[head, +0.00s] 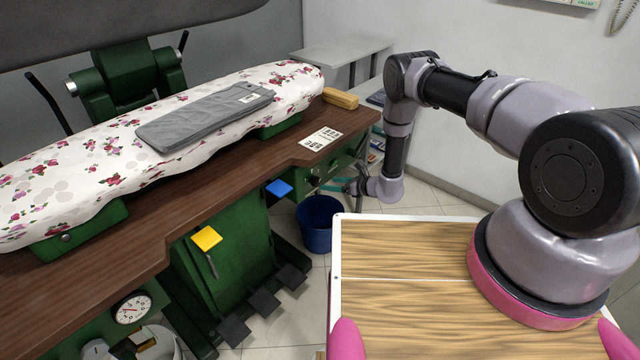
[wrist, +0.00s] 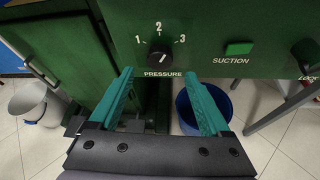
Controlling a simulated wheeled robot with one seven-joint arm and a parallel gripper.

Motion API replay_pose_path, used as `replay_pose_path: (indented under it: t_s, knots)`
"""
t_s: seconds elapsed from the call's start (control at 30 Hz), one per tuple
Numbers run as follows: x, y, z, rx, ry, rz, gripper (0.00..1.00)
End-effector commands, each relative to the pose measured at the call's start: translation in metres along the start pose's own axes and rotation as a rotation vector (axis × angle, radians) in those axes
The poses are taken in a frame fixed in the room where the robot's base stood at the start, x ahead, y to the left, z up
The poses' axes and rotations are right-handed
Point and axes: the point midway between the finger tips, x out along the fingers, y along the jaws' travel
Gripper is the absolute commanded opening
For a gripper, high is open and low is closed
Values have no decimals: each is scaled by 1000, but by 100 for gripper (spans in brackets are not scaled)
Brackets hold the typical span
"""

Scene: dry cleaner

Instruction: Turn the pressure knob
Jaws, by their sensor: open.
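The pressure knob (wrist: 159,55) is a round black dial on the green front panel (wrist: 215,32) in the wrist view. It sits above the word PRESSURE, with 1, 2 and 3 around it. Its white mark appears to point up, towards 2. My gripper (wrist: 158,73) is open and empty, its teal fingers apart to the left and right, with the tips just below the knob in the picture. I see no contact. In the head view my gripper (head: 340,187) is by the right end of the green press front, where the knob is too small to make out.
A green SUCTION button (wrist: 239,48) and a dark LOCK knob (wrist: 306,52) are right of the knob. A blue bucket (head: 318,224) stands on the floor below. The wooden press table (head: 165,215) holds a flowered ironing board (head: 85,168) with folded grey trousers (head: 205,115).

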Motion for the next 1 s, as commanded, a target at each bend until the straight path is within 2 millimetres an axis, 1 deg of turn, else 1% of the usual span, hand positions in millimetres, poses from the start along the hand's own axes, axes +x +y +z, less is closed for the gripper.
replay_pose_path:
  t_s: [0.03,0.1,0.2,0.3,0.4,0.5,0.73,0.77,0.8,0.87,0.9,0.97,1.0]
  knots:
    - [11,2,0,-2,-1,4,82]
    - [24,1,0,-3,-1,3,82]
    - [41,1,0,-3,-1,3,82]
    - [53,1,0,-3,0,2,82]
    - [61,0,0,-1,-1,2,82]
    - [65,0,0,-1,0,1,82]
    - [66,0,0,0,0,1,82]
    - [66,0,0,0,0,1,78]
    - [65,0,0,0,0,1,62]
    - [65,0,0,0,0,1,39]
    - [65,0,0,0,0,1,24]
    - [65,0,0,0,0,1,1]
    - [65,0,0,0,0,1,0]
